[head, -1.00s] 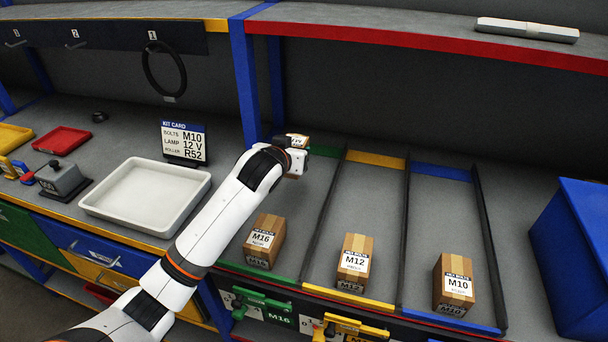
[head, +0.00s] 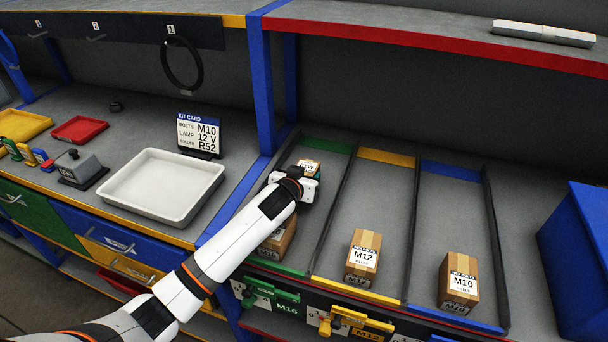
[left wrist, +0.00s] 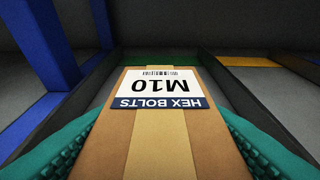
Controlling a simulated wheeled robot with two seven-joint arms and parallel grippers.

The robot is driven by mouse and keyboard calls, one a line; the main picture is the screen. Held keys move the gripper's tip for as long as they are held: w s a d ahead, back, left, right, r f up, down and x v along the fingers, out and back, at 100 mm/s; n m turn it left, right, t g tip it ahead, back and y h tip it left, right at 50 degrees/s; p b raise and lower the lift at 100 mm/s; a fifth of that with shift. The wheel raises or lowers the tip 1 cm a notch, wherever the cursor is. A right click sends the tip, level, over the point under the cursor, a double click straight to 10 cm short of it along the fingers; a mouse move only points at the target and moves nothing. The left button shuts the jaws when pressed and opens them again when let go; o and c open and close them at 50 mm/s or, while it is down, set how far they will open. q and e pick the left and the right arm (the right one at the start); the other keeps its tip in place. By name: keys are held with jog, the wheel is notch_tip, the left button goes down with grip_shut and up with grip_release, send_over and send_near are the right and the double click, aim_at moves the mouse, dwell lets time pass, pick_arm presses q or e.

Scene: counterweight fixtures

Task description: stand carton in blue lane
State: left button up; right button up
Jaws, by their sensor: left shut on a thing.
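My left gripper (head: 306,178) is shut on a carton (head: 309,166) at the back part of the green lane (head: 327,146). In the left wrist view the carton (left wrist: 160,125) reads HEX BOLTS M10, upside down, between green finger pads. I cannot tell whether it touches the lane floor. The blue lane (head: 447,215) is the rightmost of the three lanes. Another M10 carton (head: 459,283) stands upright at its front, with bare floor behind it. My right gripper is not in view.
An M12 carton (head: 361,257) stands at the front of the yellow lane. The M16 carton (head: 277,240) is partly behind my arm. Thin dark dividers separate the lanes. A red-edged shelf (head: 430,50) overhangs the back. A blue bin (head: 580,255) stands at right; a white tray (head: 160,212) at left.

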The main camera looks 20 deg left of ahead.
pick_arm(q)
jog(key=o, duration=1.2)
